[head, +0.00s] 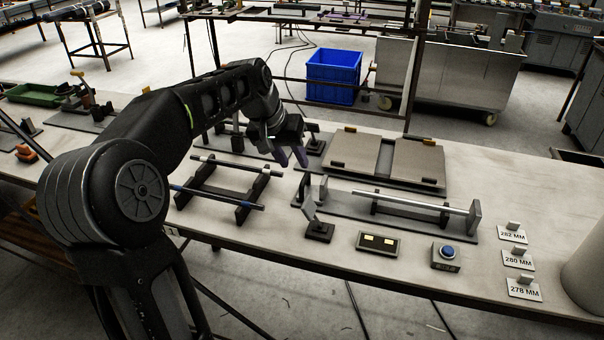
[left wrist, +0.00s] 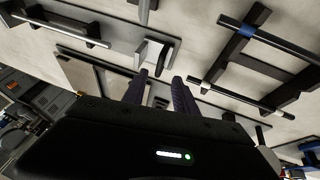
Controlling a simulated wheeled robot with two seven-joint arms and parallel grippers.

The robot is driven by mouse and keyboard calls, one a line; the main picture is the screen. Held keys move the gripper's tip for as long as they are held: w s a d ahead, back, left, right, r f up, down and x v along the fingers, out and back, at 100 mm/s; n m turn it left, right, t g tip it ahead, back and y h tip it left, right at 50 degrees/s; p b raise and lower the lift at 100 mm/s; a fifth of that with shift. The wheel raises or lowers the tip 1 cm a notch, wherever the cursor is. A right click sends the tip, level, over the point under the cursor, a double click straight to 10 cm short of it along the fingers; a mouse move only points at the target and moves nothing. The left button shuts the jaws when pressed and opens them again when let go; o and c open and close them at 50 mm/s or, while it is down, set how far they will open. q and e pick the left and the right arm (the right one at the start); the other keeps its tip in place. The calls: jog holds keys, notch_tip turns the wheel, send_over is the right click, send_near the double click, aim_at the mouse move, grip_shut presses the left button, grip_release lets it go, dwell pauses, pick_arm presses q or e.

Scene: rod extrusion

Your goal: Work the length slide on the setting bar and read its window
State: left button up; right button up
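A long grey base (head: 345,207) in the head view carries a silver rod (head: 408,201) on dark supports, with an upright grey plate (head: 474,215) at its right end. It looks like the setting bar; I cannot make out its slide or reading window. The rod also shows at upper left in the left wrist view (left wrist: 62,30). My left gripper (head: 292,158) hangs above the table behind the base's left end, apart from it. Its two fingers stand apart with nothing between them, as the left wrist view (left wrist: 159,90) shows. My right gripper is out of view.
A dark rack (head: 242,213) with two rods lies left. Cards (head: 522,287) read 278, 280 and 282 MM. A flat brown fixture (head: 350,157) lies behind.

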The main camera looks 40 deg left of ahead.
aim_at(303, 179)
pick_arm(q)
jog(key=p+x, duration=0.1)
jog(key=x, duration=0.6)
jog(key=shift+f, duration=0.1)
grip_shut()
dwell(0.3)
